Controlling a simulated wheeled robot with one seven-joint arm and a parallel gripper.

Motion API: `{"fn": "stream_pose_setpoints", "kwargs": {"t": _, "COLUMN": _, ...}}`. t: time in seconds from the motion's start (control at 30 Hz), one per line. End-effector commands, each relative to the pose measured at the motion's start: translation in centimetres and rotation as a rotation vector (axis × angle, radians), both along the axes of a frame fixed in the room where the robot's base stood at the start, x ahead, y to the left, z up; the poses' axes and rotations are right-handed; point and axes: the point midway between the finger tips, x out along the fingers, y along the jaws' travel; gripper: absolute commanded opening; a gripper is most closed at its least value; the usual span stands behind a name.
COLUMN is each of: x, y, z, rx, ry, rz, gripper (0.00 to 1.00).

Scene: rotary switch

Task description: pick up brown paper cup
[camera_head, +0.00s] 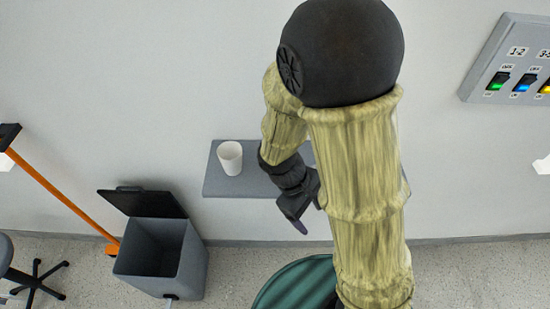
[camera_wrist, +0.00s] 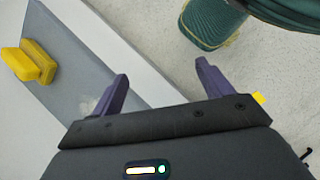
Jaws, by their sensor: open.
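A pale, near-white cup (camera_head: 230,158) stands upright on the left part of a grey shelf (camera_head: 240,187) in the head view. It does not look brown, and I see no brown cup. My gripper (camera_head: 300,226) is to the right of the cup, at the shelf's front edge, pointing down and away from it. In the wrist view my gripper (camera_wrist: 162,75) has its two purple fingers spread, with nothing between them. The cup is not clearly seen in the wrist view. My arm hides the middle of the shelf in the head view.
A yellow object (camera_wrist: 32,62) sits on the shelf in the wrist view. An open grey bin (camera_head: 165,250) stands on the floor below, left of the shelf. A switch panel (camera_head: 515,65) is on the wall at right. An orange pole (camera_head: 60,195) leans at left.

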Motion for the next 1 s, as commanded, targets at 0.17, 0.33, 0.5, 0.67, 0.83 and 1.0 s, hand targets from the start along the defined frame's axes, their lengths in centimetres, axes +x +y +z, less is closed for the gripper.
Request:
{"fn": "stream_pose_setpoints", "kwargs": {"t": 0.17, "x": -0.1, "y": 1.3, "z": -0.4, "rx": -0.228, "ry": 0.115, "rz": 0.323, "gripper": 0.79}}
{"fn": "stream_pose_setpoints", "kwargs": {"t": 0.33, "x": 0.8, "y": 3.0, "z": -0.1, "rx": -0.471, "ry": 0.175, "rz": 0.617, "gripper": 0.79}}
{"fn": "stream_pose_setpoints", "kwargs": {"t": 0.5, "x": 2.1, "y": 6.1, "z": 0.6, "rx": -0.737, "ry": 0.182, "rz": 0.905, "gripper": 0.79}}
{"fn": "stream_pose_setpoints", "kwargs": {"t": 0.67, "x": 3.0, "y": 10.5, "z": 1.5, "rx": -1.005, "ry": 0.139, "rz": 1.164, "gripper": 0.79}}
{"fn": "stream_pose_setpoints", "kwargs": {"t": 0.83, "x": 2.9, "y": 15.2, "z": 2.2, "rx": -1.232, "ry": 0.063, "rz": 1.362, "gripper": 0.79}}
{"fn": "stream_pose_setpoints", "kwargs": {"t": 1.0, "x": 2.6, "y": 17.0, "z": 2.4, "rx": -1.312, "ry": 0.027, "rz": 1.426, "gripper": 0.79}}
